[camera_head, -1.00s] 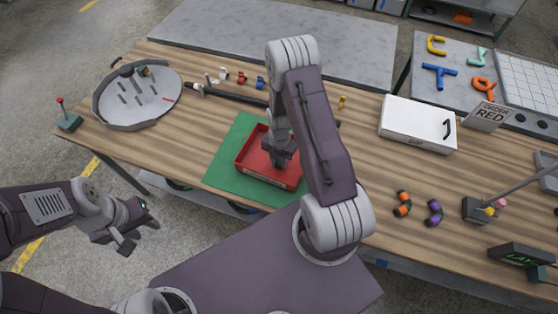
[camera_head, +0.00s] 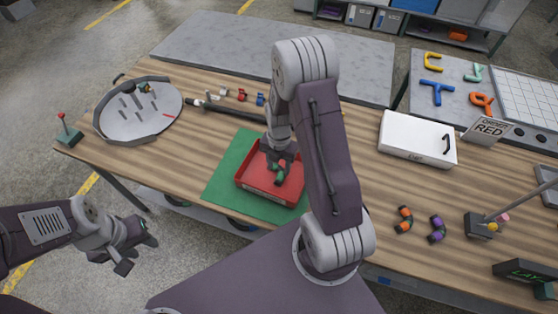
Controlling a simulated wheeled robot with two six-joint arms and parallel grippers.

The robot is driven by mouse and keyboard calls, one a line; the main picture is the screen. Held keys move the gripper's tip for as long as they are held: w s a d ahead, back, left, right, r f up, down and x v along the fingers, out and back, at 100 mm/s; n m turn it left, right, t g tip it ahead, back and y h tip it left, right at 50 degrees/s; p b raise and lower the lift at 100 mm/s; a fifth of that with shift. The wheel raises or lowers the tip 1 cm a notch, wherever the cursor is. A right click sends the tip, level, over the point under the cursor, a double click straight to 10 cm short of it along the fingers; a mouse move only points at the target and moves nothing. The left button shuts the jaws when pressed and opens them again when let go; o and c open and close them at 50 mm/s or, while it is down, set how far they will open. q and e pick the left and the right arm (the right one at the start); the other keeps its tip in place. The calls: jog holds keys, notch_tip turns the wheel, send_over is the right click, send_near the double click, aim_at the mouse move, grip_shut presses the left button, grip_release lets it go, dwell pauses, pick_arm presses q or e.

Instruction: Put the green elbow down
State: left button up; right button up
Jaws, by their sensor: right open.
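The green elbow (camera_head: 281,177) is in the red tray (camera_head: 255,190), at the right gripper's fingertips. The tray sits on a green mat (camera_head: 222,178). My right gripper (camera_head: 281,167) is open, pointing down over the tray just above the elbow. The fingers partly cover the elbow, and I cannot tell whether they touch it. My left gripper (camera_head: 136,258) hangs off the front left of the table, away from the objects, and looks open and empty.
An orange elbow (camera_head: 404,219) and a purple elbow (camera_head: 437,229) lie to the right. A white case (camera_head: 417,138) and an ORDER RED sign (camera_head: 487,130) stand behind them. A round grey tray (camera_head: 138,108) is at left.

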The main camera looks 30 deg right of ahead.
notch_tip(320, 180, up, 4)
jog(key=shift+r, duration=0.1)
jog(key=s+a+r+m, duration=0.3)
jog(key=s+a+m, duration=0.1)
jog(key=m, duration=0.8)
jog(key=s+a+r+m+t, duration=0.1)
jog(key=s+a+r+m, duration=0.3)
jog(key=m, duration=0.9)
jog(key=shift+s+m, duration=0.3)
jog(key=shift+s, duration=0.45)
